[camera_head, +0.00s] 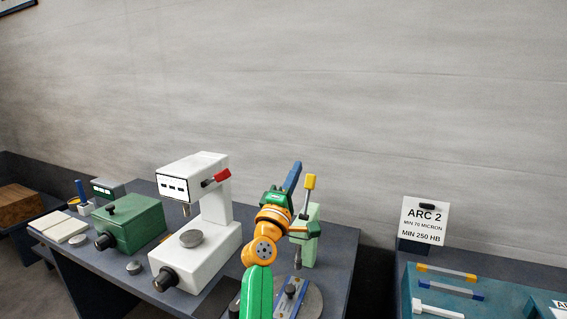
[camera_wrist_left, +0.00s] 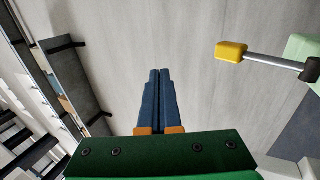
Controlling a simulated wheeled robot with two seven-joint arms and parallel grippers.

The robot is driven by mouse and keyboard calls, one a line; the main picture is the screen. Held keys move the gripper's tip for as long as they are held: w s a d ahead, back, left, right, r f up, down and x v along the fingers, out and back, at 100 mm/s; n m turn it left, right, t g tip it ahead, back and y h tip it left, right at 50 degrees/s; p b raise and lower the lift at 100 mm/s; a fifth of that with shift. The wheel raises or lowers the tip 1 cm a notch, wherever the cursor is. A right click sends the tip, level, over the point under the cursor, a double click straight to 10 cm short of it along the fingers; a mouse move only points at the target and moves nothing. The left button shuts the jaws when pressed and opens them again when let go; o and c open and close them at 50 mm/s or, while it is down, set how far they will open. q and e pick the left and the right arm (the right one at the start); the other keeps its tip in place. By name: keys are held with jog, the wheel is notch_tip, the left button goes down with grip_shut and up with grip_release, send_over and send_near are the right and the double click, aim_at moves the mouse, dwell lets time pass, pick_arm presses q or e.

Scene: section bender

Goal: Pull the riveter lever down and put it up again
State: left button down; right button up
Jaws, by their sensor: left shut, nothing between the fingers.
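The riveter is a light green press (camera_head: 308,243) near the right end of the bench. Its lever (camera_head: 309,191) stands up, a metal rod with a yellow grip on top. In the left wrist view the lever's yellow grip (camera_wrist_left: 231,51) and rod show at the upper right, with a corner of the pale green body. My left gripper (camera_head: 297,166) has blue fingers pressed together, pointing up, just left of the lever in the head view. In the wrist view the fingertips (camera_wrist_left: 160,72) are clear of the grip and hold nothing. My right gripper is in neither view.
A white machine (camera_head: 207,215) with a red handle stands left of my arm. A dark green box-shaped machine (camera_head: 128,222) is further left. A teal tray (camera_head: 420,296) with tools lies on the right bench, past a gap. Bare wall lies behind.

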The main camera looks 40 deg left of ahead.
pick_arm(q)
jog(key=shift+s+d+r, duration=0.55)
jog(key=shift+s+r, duration=0.5)
jog(key=shift+s, duration=0.8)
jog(key=s+d+f+m+g+h, duration=0.25)
jog(key=d+f+m, duration=0.2)
jog(key=f, duration=0.45)
jog(key=s+d+f+m+g+h, duration=0.1)
jog(key=s+d+f+m+g, duration=0.25)
jog(key=f, duration=0.55)
jog(key=s+d+f+m+g+h, duration=0.1)
jog(key=d+f+m+g+h, duration=0.2)
jog(key=f+m, duration=0.5)
jog(key=s+d+f+m+g+y, duration=0.1)
jog(key=s+d+f+m+g, duration=0.1)
jog(key=s+f+m+g, duration=0.65)
jog(key=s+d+f+n+g, duration=0.15)
jog(key=s+f, duration=0.45)
jog(key=s, duration=0.7)
notch_tip(320, 180, down, 16)
jog(key=s, duration=0.2)
jog(key=s+a+f+g, duration=0.1)
jog(key=s+f+g, duration=0.1)
jog(key=s+f, duration=0.9)
jog(key=shift+s+a, duration=0.2)
jog(key=shift+s, duration=0.4)
